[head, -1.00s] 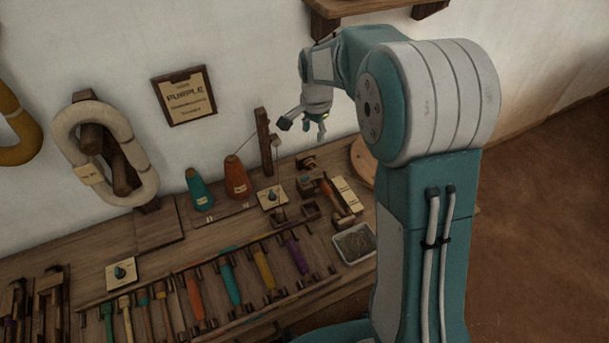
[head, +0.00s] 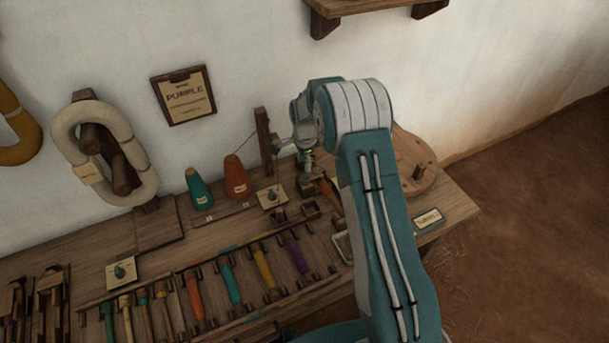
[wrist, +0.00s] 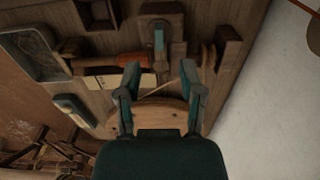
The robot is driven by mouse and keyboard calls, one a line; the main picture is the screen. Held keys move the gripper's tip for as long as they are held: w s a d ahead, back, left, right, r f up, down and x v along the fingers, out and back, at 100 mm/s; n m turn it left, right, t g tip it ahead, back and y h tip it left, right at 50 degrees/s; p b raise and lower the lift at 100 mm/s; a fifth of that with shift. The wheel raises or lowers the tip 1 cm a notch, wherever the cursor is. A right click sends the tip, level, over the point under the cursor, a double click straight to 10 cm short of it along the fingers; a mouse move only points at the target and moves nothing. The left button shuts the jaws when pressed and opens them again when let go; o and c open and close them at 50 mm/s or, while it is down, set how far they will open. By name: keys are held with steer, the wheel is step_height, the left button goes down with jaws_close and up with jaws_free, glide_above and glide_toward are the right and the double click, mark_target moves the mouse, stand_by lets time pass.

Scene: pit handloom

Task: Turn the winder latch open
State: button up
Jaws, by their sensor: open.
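A wooden block (wrist: 175,22) on the bench carries a narrow teal bar (wrist: 158,40), seen at the top of the wrist view. The bar looks like the winder latch, but I cannot be sure. My gripper (wrist: 160,78) is open and empty, its two fingertips apart and just short of the block in that picture. In the head view my gripper (head: 306,160) hangs low over the right part of the bench, by the winder parts. Whether a fingertip touches anything cannot be told. My arm hides some of the area there.
A wooden post (head: 263,140) stands close left of my gripper. Teal (head: 199,190) and orange (head: 236,177) cones stand farther left. A knob on a card (head: 270,197) and a rack of coloured bobbins (head: 230,282) lie nearer. A round wooden disc (head: 418,160) is at right.

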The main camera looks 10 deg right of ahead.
mark_target(305, 176)
step_height(305, 176, down, 6)
steer(key=shift+f, duration=0.25)
jaws_close()
